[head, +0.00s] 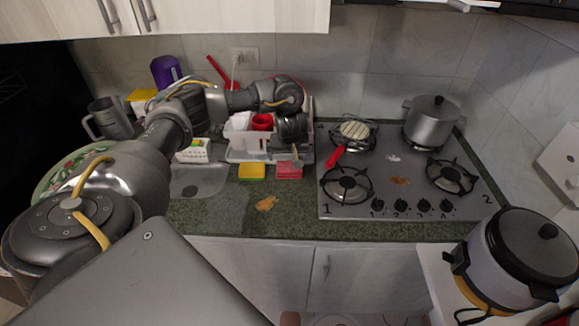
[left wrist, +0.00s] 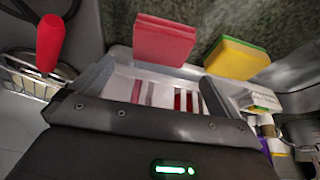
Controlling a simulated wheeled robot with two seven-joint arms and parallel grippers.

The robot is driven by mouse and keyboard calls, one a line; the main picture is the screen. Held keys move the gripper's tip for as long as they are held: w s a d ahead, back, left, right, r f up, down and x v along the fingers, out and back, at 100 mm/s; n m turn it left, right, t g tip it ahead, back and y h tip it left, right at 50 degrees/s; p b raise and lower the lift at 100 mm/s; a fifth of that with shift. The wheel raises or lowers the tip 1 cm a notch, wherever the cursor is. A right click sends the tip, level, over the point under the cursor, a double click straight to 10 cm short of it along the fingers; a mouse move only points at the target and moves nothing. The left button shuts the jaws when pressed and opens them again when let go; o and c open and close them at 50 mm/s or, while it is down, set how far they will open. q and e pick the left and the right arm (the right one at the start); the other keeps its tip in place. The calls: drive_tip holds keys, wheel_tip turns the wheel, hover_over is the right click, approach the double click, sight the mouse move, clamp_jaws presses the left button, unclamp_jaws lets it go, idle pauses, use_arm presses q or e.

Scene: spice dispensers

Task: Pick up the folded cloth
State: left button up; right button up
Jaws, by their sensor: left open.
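The folded cloth (head: 289,171) is a small flat red piece on the green countertop, in front of the dish rack. In the left wrist view, the cloth (left wrist: 165,40) shows layered edges, beyond the fingertips. A yellow sponge with a green side (head: 251,171) lies just left of the cloth; it also shows in the left wrist view (left wrist: 236,60). My left gripper (head: 291,143) is above the front of the rack, behind the cloth. In the left wrist view, its fingers (left wrist: 158,72) are spread, apart from the cloth. My right gripper is not in view.
A white dish rack (head: 247,151) with a red cup (head: 262,122) stands behind the cloth. A gas stove (head: 400,185) is to the right, with a red-handled pan (head: 337,155) and a pot (head: 432,119). The sink (head: 195,181) is left. The counter before the cloth is mostly clear.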

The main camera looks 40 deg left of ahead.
sight(289, 164)
use_arm(q)
drive_tip(key=shift+x, duration=0.75)
drive_tip(key=shift+f+b, duration=0.3)
drive_tip(key=shift+b, duration=0.05)
drive_tip(key=b+x, duration=0.2)
drive_tip(key=x, duration=0.2)
drive_tip(key=shift+s+b, duration=0.1)
drive_tip(key=shift+b, duration=0.25)
drive_tip(key=shift+w+a+f, duration=0.2)
drive_tip(key=shift+w+f, duration=0.05)
drive_tip(key=shift+f, duration=0.15)
drive_tip(key=shift+s+r, duration=0.1)
drive_tip(key=shift+r, duration=0.1)
drive_tip(key=shift+c, duration=0.6)
drive_tip(key=c, duration=0.8)
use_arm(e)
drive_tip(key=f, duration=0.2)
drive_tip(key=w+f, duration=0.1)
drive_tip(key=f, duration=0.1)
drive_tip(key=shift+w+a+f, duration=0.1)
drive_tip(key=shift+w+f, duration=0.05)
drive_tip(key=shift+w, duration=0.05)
